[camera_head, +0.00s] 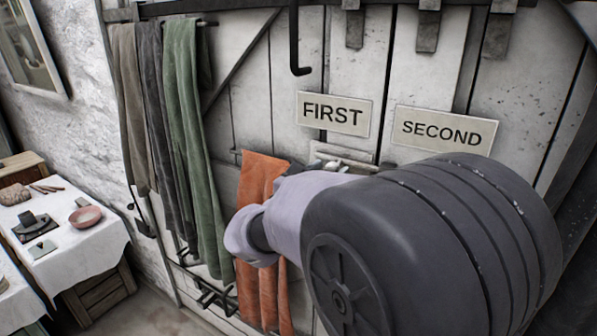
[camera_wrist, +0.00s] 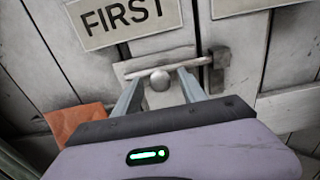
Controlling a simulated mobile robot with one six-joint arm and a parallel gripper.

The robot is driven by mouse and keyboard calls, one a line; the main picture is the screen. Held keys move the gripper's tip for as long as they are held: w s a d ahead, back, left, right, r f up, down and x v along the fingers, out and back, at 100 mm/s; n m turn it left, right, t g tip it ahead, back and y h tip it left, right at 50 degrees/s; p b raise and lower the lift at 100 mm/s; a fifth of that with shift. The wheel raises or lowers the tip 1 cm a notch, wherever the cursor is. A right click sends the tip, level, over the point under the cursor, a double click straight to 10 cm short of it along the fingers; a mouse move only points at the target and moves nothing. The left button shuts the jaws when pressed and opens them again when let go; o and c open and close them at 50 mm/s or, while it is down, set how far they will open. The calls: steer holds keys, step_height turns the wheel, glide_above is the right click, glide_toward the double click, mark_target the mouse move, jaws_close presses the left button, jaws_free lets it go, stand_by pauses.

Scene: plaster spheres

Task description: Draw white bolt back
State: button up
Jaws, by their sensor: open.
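The white bolt (camera_wrist: 168,68) is a pale bar with a round knob (camera_wrist: 159,81), on a light plate below the FIRST sign (camera_wrist: 122,18). In the wrist view its right end reaches a dark metal keeper (camera_wrist: 219,70). My gripper (camera_wrist: 160,84) is open, with one finger on each side of the knob. I cannot tell whether either finger touches it. In the head view part of the bolt (camera_head: 350,162) shows above my arm, which hides the rest and most of my gripper.
The SECOND sign (camera_head: 445,129) is to the right on the plank door. An orange cloth (camera_head: 262,180) hangs close left of my gripper. Green (camera_head: 183,120) and grey cloths hang farther left. A table with a white cloth (camera_head: 95,245) stands at the far left.

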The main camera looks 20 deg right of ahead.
steer(key=shift+w+d, duration=0.15)
steer(key=shift+d, duration=0.1)
steer(key=shift+c, duration=0.2)
jaws_close()
stand_by(1.1)
steer(key=shift+a, duration=0.1)
